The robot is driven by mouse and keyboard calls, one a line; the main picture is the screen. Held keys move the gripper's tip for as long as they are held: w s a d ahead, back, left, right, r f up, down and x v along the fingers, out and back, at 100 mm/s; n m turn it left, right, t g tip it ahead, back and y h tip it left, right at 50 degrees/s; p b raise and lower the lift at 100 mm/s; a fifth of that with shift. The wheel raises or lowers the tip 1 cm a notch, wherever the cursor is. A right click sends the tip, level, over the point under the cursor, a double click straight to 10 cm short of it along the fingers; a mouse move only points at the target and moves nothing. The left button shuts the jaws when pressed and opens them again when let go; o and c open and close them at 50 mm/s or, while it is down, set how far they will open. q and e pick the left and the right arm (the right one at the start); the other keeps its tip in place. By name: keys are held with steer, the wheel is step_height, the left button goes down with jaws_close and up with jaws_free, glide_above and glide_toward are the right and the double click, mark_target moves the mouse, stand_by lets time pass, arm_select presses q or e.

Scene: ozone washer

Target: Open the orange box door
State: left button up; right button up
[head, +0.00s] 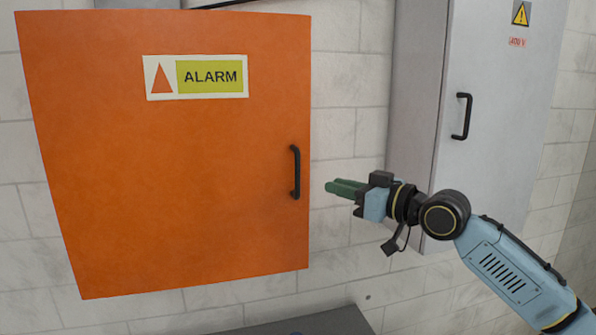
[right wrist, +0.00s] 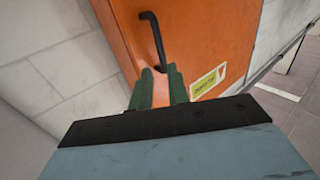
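The orange box door (head: 180,190) fills the left of the head view and looks closed. It bears an ALARM label (head: 196,77). Its black bar handle (head: 295,172) is upright near the door's right edge. My right gripper (head: 338,188) is just right of the handle, apart from it, with green fingers pointing left toward it. In the right wrist view the two fingers (right wrist: 160,88) stand a little apart, with orange showing between them. The handle (right wrist: 155,40) shows just beyond their tips. The gripper holds nothing. My left gripper is not in view.
A grey cabinet (head: 500,100) with a black handle (head: 462,116) and a yellow warning sign (head: 521,13) is on the right, behind my right arm. A pale tiled wall (head: 340,120) lies behind. The space in front of the orange door looks clear.

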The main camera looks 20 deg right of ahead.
mark_target(298, 176)
steer(key=p+x, duration=0.2)
steer(key=x, duration=0.8)
steer(key=shift+p+x, duration=0.4)
steer(key=shift+x, duration=0.4)
steer(key=shift+c, duration=0.5)
jaws_close()
